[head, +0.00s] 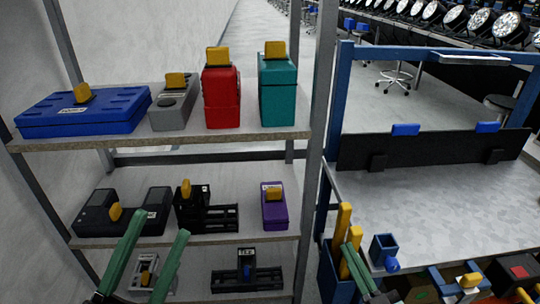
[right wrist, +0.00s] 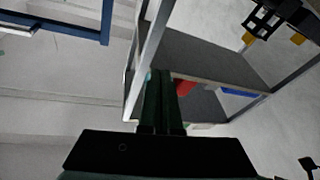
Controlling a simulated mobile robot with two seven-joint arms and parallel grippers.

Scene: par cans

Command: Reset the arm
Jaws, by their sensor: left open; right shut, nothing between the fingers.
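My left gripper (head: 160,225) comes in at the lower left of the head view, its two green fingers spread apart with nothing between them. It is in front of the shelf's lower levels. My right gripper (head: 350,246) is low in the head view, beside the yellow-handled items in the blue bin. In the right wrist view its dark green fingers (right wrist: 165,98) lie side by side, shut and empty. They overlap the shelf's upright in that view. The arms behind the grippers are mostly out of frame.
The shelf (head: 200,143) holds a blue case (head: 85,112), a red case (head: 221,98), a teal case (head: 277,92) and a purple case (head: 273,209). A blue bin (head: 327,272) stands at the grey worktable's (head: 430,205) left edge. The table's middle is clear.

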